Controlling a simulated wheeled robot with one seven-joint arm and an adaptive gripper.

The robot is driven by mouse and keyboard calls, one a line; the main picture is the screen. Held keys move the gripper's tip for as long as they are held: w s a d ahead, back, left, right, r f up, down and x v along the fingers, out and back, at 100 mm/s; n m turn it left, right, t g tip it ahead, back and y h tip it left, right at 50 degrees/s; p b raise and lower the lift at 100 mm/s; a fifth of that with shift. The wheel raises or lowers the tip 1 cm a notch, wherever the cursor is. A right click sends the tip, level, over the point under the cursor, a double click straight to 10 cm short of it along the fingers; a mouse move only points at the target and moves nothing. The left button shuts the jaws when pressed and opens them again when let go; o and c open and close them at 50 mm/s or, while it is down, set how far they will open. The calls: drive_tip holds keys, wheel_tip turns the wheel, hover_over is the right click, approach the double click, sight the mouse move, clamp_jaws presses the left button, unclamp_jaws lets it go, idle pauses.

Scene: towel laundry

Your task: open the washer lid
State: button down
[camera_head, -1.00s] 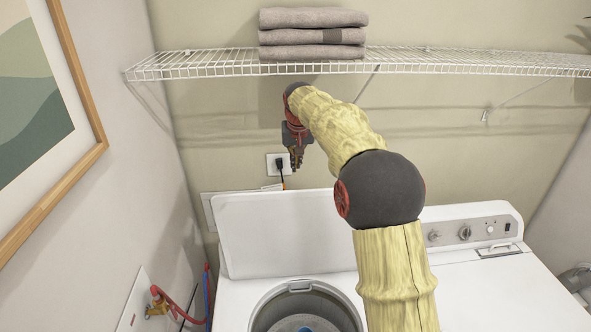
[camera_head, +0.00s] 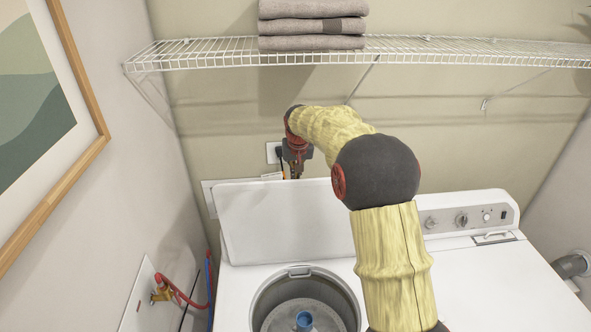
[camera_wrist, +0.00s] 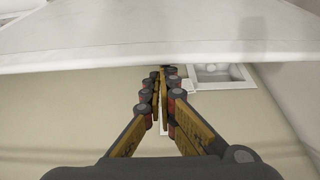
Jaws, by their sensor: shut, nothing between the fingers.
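The white washer lid (camera_head: 285,222) stands raised at the back of the washer (camera_head: 243,290), leaning near the rear wall. The round drum opening (camera_head: 305,293) is uncovered, with a blue-topped agitator (camera_head: 304,320) inside. My gripper (camera_head: 293,174) is above and behind the lid's top edge, near the wall. In the wrist view my gripper (camera_wrist: 163,78) is shut and empty, its fingertips close to the edge of the lid (camera_wrist: 150,45). I cannot tell whether they touch it.
A wire shelf (camera_head: 400,51) with folded grey towels (camera_head: 312,27) hangs above my arm. A wall outlet (camera_head: 273,152) is beside my gripper. The control panel (camera_head: 470,218) is at right. Red and blue hoses (camera_head: 190,298) are at left.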

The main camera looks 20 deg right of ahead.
drive_tip(key=shift+s+b, duration=0.2)
drive_tip(key=shift+b, duration=0.15)
drive_tip(key=s+a+t+b, duration=0.1)
drive_tip(key=s+a+b, duration=0.1)
drive_tip(key=s+b, duration=0.5)
drive_tip(key=shift+s+f, duration=0.25)
drive_tip(key=shift+s, duration=0.85)
drive_tip(key=v, duration=1.2)
